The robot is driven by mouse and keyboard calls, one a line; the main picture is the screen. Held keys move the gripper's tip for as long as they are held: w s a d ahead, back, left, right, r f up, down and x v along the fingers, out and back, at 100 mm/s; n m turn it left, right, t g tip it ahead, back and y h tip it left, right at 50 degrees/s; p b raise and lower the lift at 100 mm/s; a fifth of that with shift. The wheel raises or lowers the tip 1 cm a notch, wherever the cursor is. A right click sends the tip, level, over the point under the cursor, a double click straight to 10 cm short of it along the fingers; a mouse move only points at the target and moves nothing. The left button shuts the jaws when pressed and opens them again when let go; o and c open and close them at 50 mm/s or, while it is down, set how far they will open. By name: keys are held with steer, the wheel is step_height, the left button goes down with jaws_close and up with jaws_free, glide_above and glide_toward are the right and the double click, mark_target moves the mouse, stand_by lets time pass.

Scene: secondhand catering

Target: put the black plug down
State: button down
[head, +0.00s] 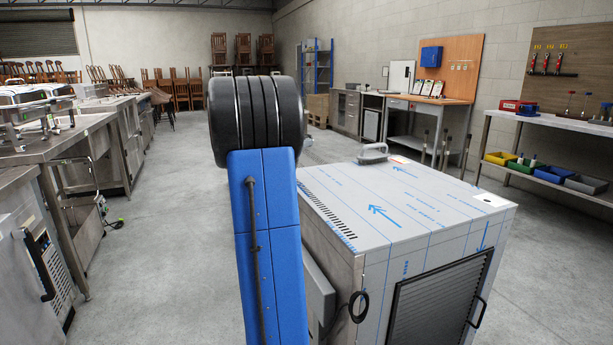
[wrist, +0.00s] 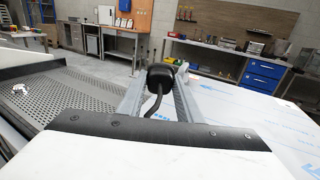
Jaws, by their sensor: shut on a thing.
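In the wrist view my gripper (wrist: 164,72) is shut on the black plug (wrist: 160,78), which sits between the two grey fingers near their tips. A black cord runs from the plug back toward the wrist. In the head view my blue arm hides the gripper and the plug. A film-covered steel cabinet (head: 400,205) with blue arrows stands right of my arm, and its pale top also shows in the wrist view (wrist: 262,118). I cannot tell whether the plug touches anything besides the fingers.
A grey handled object (head: 372,154) lies on the cabinet's far edge. A perforated metal surface (wrist: 65,98) lies left of my fingers. Steel counters (head: 75,140) line the left. Grey floor (head: 165,250) is clear between.

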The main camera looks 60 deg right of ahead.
mark_target(303, 176)
steer(key=shift+s+d+f, duration=0.1)
steer(key=shift+s+f, duration=0.1)
steer(key=shift+f, duration=2.2)
steer(key=shift+s+f, duration=0.15)
steer(key=shift+f, duration=2.25)
steer(key=shift+f, duration=0.6)
steer(key=c, duration=1.3)
jaws_free()
steer(key=shift+f, duration=0.1)
steer(key=shift+o, duration=0.2)
